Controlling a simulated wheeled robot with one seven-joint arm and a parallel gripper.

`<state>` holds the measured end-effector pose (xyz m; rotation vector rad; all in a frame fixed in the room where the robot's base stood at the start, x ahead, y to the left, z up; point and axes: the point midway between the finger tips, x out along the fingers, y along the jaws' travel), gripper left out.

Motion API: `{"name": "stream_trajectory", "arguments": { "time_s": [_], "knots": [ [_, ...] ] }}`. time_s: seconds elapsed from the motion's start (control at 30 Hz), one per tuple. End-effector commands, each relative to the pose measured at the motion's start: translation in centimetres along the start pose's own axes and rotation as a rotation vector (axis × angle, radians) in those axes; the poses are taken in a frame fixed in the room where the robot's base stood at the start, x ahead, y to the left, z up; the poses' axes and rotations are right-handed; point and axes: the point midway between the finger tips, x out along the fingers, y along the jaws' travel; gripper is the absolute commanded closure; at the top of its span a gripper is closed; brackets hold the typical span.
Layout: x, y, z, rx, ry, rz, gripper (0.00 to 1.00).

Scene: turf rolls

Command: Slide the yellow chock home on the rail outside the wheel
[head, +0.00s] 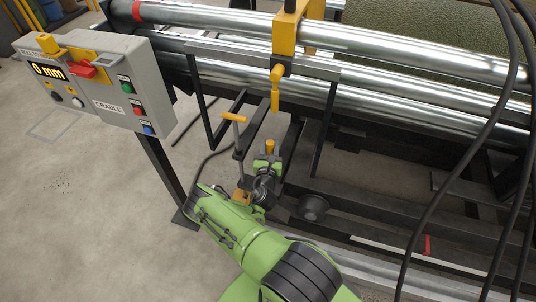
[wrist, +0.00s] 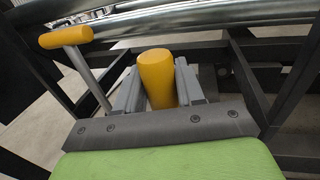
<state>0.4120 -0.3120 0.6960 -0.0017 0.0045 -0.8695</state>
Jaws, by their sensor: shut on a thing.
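My gripper (head: 268,160) is shut on an upright yellow post (head: 270,146). In the wrist view the grey jaws of my gripper (wrist: 158,92) stand on both sides of the post (wrist: 156,72), whose rounded top rises above them. A yellow block (head: 242,197), apparently the chock, shows partly beside my wrist at the left end of the rail. My arm hides how it joins the post. The dark wheel (head: 313,208) is to its right. The pale rail (head: 400,268) runs to the lower right; its stretch by the chock is mostly hidden.
A yellow T-handle (head: 233,117) on a steel rod stands close left of my gripper; it also shows in the wrist view (wrist: 66,38). A yellow lever (head: 277,88) hangs above. A control box (head: 95,85) reads 0 mm. Black cables cross the right side.

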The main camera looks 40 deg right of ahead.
Motion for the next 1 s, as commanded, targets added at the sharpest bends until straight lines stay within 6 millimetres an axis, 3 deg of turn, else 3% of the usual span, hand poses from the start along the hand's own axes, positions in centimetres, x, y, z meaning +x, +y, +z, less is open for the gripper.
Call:
{"name": "stream_trajectory", "arguments": {
  "time_s": [0.9,1.0],
  "knots": [
    [6.9,-1.6,0.3,-0.003,-0.011,0.0,1.0],
    [6.9,-1.6,-0.5,-0.005,-0.008,0.001,1.0]
  ]
}}
